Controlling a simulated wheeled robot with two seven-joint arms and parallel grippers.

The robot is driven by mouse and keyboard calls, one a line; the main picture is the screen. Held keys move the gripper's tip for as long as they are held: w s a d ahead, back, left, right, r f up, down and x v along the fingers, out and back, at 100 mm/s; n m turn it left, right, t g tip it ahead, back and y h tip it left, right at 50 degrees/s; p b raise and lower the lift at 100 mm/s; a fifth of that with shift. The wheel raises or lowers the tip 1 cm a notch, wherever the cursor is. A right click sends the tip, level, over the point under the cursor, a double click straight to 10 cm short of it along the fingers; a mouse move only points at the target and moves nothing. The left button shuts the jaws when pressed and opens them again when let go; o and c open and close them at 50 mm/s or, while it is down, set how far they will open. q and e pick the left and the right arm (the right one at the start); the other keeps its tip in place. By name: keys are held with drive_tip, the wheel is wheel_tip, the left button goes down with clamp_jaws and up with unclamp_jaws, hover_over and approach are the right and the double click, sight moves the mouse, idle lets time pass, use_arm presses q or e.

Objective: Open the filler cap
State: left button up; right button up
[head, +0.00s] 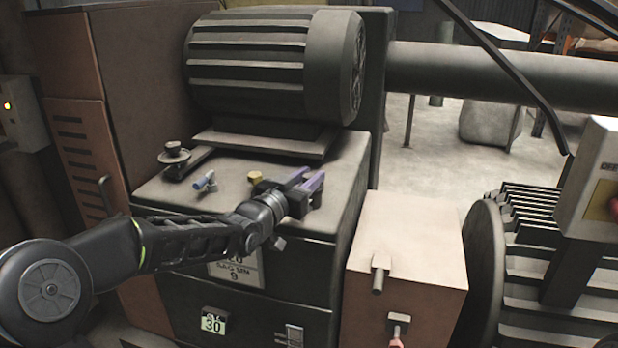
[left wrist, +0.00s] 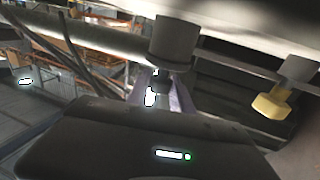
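My left gripper (head: 308,186) reaches over the top of the dark box under the motor. Its two purple fingers are apart, with nothing seen held between them. A yellow hex-shaped cap (head: 255,177) stands on the box top, just left of the gripper and apart from it. The cap also shows at the right of the left wrist view (left wrist: 272,103), on a dark stem. A dark round cylinder (left wrist: 176,42) shows beyond the fingers in that view; in the head view the gripper seems to hide it. I cannot tell which one is the filler cap. My right gripper is out of view.
A large ribbed motor (head: 260,60) stands behind the box top. A blue-handled valve (head: 205,181) and a dark knob (head: 174,152) are left of the gripper. A tan box (head: 405,245) with a pipe stub stands to the right. Air above the tan box is free.

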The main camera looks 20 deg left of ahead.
use_arm(q)
clamp_jaws()
idle(0.9)
